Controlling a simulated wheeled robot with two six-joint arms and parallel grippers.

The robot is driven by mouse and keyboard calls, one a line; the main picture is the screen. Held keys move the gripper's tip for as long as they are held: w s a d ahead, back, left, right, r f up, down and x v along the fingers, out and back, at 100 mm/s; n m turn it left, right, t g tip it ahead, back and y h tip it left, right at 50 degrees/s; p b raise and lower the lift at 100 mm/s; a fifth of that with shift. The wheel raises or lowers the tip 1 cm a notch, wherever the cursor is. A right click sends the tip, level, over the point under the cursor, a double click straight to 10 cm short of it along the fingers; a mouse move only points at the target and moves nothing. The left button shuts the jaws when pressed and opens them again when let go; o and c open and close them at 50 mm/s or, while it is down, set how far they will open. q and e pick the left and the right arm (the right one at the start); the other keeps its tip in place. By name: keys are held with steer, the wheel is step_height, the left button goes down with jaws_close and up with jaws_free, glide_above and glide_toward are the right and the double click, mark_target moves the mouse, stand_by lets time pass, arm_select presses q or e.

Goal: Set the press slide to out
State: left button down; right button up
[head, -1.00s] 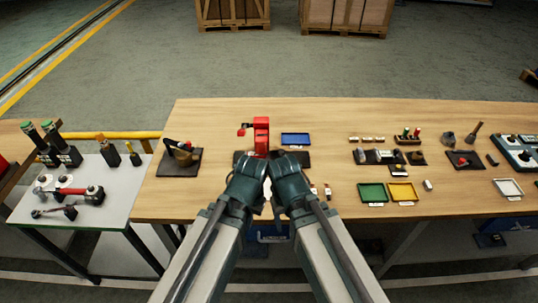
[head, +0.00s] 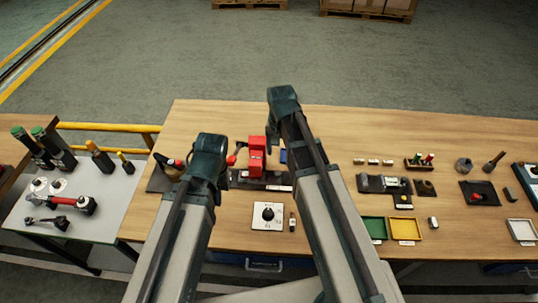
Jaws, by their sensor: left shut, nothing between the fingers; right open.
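The red press (head: 257,155) stands on the wooden bench, with a red handle at its left side. A dark slide plate (head: 255,181) with a light strip at its right end lies at the foot of the press. My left gripper (head: 210,144) is shut and empty, just left of the press and close to its handle. Whether it touches the handle cannot be told. My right gripper (head: 283,95) is open, up and beyond the press to its right, over the far edge of the bench. The fingertips of both are largely hidden behind their wrists.
A white dial plate with a black knob (head: 267,215) lies in front of the press. A blue tray (head: 283,156) is mostly hidden by my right arm. Green (head: 375,228) and yellow (head: 405,228) trays lie to the right. A black-based fixture (head: 160,180) stands left of the press.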

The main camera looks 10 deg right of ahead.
mark_target(278, 173)
arm_select(q)
steer(key=f+b, duration=0.6)
steer(key=b, duration=0.1)
steer(key=f+b, duration=0.7)
steer(key=shift+w+a+f, duration=0.1)
steer(key=shift+w+f, duration=0.1)
steer(key=shift+f, duration=0.05)
arm_select(e)
steer(key=f, duration=0.9)
steer(key=w+f, duration=0.1)
steer(key=f, duration=0.3)
steer(key=shift+d+f, duration=0.1)
steer(key=shift+f, duration=0.2)
steer(key=shift+c, duration=0.2)
jaws_close()
